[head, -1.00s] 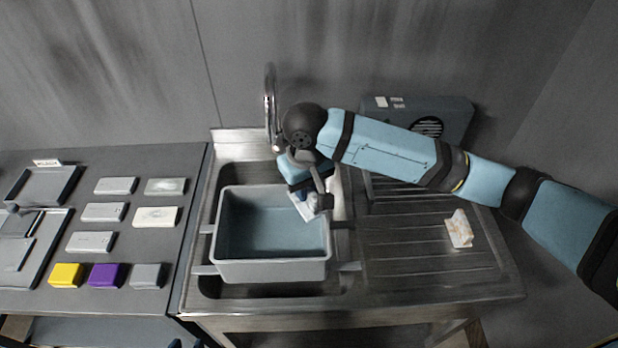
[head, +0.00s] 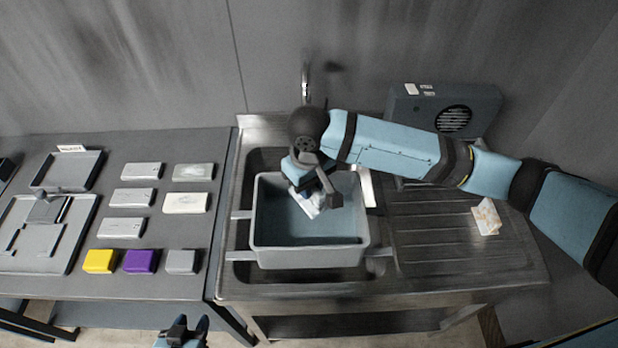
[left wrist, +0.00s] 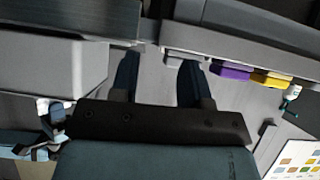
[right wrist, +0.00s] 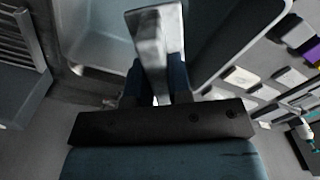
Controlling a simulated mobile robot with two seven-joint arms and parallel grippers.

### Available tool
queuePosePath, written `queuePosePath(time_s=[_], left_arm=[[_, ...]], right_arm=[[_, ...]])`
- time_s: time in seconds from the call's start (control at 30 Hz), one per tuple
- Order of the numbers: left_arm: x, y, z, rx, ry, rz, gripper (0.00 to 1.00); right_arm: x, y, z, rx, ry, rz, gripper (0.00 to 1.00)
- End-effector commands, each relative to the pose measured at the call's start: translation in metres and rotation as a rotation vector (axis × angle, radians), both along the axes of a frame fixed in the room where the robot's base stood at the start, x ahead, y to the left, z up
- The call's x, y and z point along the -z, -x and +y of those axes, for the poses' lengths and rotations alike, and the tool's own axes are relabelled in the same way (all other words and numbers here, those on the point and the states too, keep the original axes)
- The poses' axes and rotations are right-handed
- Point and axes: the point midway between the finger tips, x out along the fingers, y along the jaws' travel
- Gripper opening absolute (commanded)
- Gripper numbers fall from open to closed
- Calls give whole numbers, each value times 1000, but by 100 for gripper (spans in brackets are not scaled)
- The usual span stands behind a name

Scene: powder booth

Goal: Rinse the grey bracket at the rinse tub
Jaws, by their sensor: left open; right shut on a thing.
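My right gripper (head: 320,192) is shut on a pale grey piece, the bracket (head: 309,206), with whitish patches. It hangs over the back middle of the rinse tub opening; I cannot tell how deep it is. In the right wrist view the bracket (right wrist: 152,45) sticks out between the fingers. The grey rinse tub (head: 305,258) stands in the steel sink, with a blue-grey inside. My left gripper (head: 182,330) is open and empty at the bottom of the head view, in front of the table. Its fingers show apart in the left wrist view (left wrist: 158,75).
A tap (head: 306,80) rises behind the tub. A beige crumpled piece (head: 486,217) lies on the ribbed drainboard (head: 440,240), with a grey fan box (head: 445,110) behind. The left table holds several grey blocks, a yellow block (head: 98,261), a purple block (head: 140,260) and trays.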

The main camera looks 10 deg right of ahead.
Motion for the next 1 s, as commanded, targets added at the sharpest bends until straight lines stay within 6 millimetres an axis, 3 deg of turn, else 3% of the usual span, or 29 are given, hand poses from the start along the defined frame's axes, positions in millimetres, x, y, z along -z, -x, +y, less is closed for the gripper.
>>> queuePosePath(time_s=[0.3, 0.57, 1.0], left_arm=[[-1, 0, 0, 1, 1, -2, 43], [16, -2, -1, 23, -14, -18, 43], [63, -2, -5, 48, -13, -12, 43]], right_arm=[[32, 0, 0, 1, 1, 1, 0], [63, 0, 0, 1, 0, -1, 0], [103, 0, 0, 0, -1, -2, 0]])
